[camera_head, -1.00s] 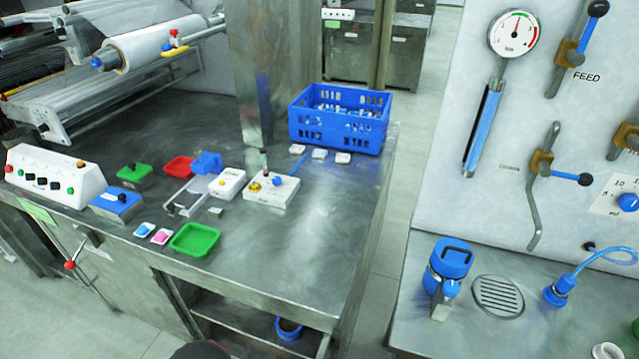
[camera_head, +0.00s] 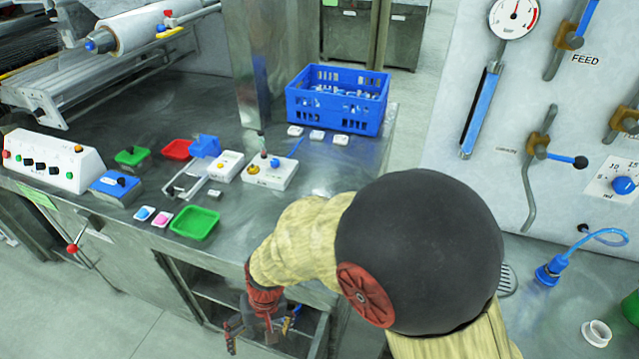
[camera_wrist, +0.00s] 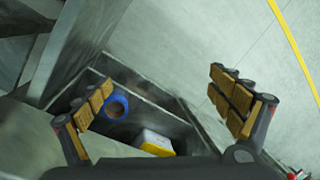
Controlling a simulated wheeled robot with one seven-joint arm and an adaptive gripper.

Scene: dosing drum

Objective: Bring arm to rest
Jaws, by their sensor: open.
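My gripper (camera_head: 262,330) hangs low in front of the steel bench, beside its open lower shelf. It is open, and nothing is between its fingers. The wrist view shows its two padded fingers (camera_wrist: 167,110) spread wide apart. My arm crosses the lower middle of the head view and hides part of the right bench, including the spot where a blue-lidded container stood earlier.
The steel bench (camera_head: 110,225) carries a blue crate (camera_head: 330,120), a green tray (camera_head: 194,222) and control boxes. In the wrist view, a blue ring-shaped item (camera_wrist: 117,106) and a white-and-yellow box (camera_wrist: 155,143) lie in the lower compartment. Open floor (camera_head: 120,320) lies front left.

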